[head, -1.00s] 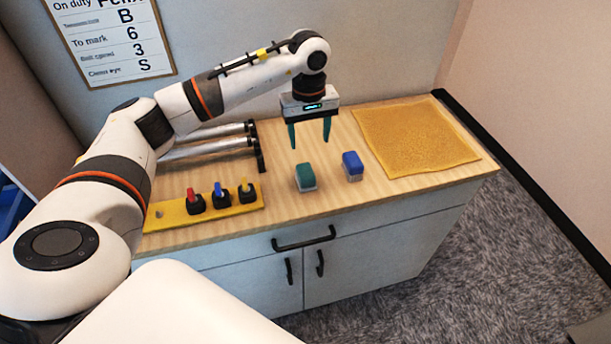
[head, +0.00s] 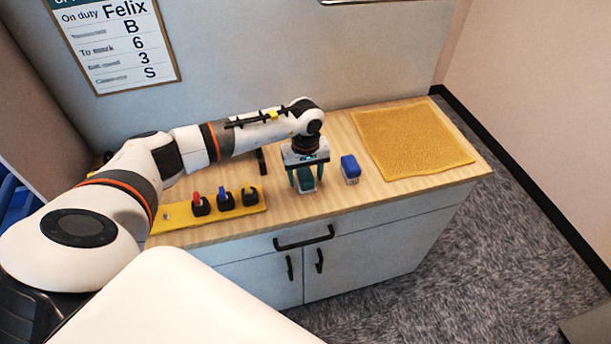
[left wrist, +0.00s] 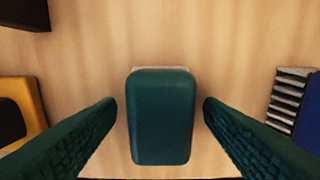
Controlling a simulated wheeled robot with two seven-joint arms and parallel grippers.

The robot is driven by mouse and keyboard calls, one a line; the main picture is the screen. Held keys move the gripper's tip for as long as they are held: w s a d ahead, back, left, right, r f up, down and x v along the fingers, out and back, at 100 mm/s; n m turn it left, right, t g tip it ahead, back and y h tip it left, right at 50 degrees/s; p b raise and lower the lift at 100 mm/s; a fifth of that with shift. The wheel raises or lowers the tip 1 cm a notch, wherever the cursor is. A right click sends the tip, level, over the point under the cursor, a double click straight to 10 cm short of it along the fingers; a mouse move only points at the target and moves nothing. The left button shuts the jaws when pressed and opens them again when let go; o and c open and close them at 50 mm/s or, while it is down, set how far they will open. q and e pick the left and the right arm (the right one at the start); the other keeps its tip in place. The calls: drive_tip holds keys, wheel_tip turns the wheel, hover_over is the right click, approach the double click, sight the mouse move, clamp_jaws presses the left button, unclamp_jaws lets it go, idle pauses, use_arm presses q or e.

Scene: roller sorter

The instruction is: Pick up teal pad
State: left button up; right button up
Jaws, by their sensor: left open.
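The teal pad (head: 306,183) stands on the wooden counter, and its rounded teal top (left wrist: 161,117) fills the middle of the left wrist view. My left gripper (head: 307,188) is lowered over it. Its two dark teal fingers (left wrist: 160,112) are open, one on each side of the pad. In the left wrist view a gap of bare wood shows between each finger and the pad. A pale edge shows at the pad's far end. My right gripper is not in view.
A blue pad (head: 350,168) stands close to the right. A yellow holder (head: 180,217) with red, blue and yellow-topped black pieces lies to the left. A yellow mat (head: 413,136) covers the counter's right end. The counter's front edge is close by.

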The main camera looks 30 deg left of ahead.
sight(306, 173)
use_arm(q)
drive_tip(key=c, duration=1.1)
drive_tip(key=shift+w+r+b, duration=0.1)
drive_tip(key=shift+r+b, duration=0.2)
drive_tip(key=shift+r, duration=0.2)
wheel_tip(306, 173, up, 8)
drive_tip(key=shift+f+b, duration=0.2)
drive_tip(key=shift+b, duration=0.95)
drive_tip(key=shift+r, duration=0.7)
drive_tip(key=shift+o, duration=1)
drive_tip(key=shift+c, duration=0.3)
